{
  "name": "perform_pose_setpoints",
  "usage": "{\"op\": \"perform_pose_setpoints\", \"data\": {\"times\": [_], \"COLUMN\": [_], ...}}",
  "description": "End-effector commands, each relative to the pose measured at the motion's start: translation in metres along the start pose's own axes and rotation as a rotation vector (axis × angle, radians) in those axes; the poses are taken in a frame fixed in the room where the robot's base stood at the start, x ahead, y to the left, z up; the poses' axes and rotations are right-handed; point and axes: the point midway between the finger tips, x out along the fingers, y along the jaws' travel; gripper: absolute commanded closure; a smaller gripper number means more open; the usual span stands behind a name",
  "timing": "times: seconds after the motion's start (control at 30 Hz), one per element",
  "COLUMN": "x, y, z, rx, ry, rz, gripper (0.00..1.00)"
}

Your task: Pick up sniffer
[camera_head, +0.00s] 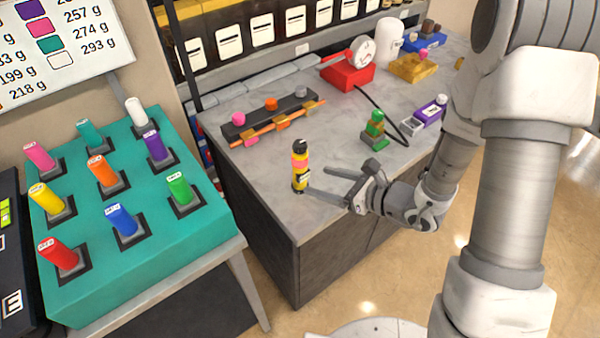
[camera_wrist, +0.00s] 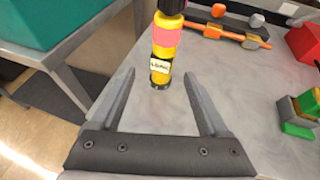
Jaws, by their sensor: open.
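The sniffer looks to be the yellow and black cylinder (camera_head: 299,167) with a pink band, standing upright near the left front edge of the grey counter (camera_head: 330,215). A white label with small dark text shows on it in the wrist view (camera_wrist: 163,45); its top is cut off there. My gripper (camera_head: 328,182) is open and empty, low over the counter, with its fingers pointing left toward the cylinder. In the wrist view the cylinder is ahead of and roughly between the two fingertips (camera_wrist: 160,78), still beyond them.
A rack with colored knobs (camera_head: 272,118) lies behind the cylinder. A green device (camera_head: 375,130), red box (camera_head: 347,74) and purple box (camera_head: 430,112) stand farther right. A teal stand (camera_head: 150,240) with several colored cylinders is left, across a gap.

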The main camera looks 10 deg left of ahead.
Motion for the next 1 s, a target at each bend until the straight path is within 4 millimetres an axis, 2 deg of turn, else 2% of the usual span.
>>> {"op": "perform_pose_setpoints", "data": {"times": [0.1, 0.23, 0.47, 0.8, 1.0], "x": [0.027, 0.049, 0.065, 0.109, 0.114], "y": [0.002, 0.001, 0.0, -0.004, -0.005], "z": [0.0, 0.0, 0.0, -0.005, -0.005], "rx": [-0.002, -0.002, -0.002, -0.002, -0.002], "ry": [0.0, 0.0, -0.001, 0.0, 0.0], "rz": [0.006, 0.004, 0.003, 0.003, 0.001], "gripper": [0.21, 0.21, 0.21, 0.21, 0.21]}}
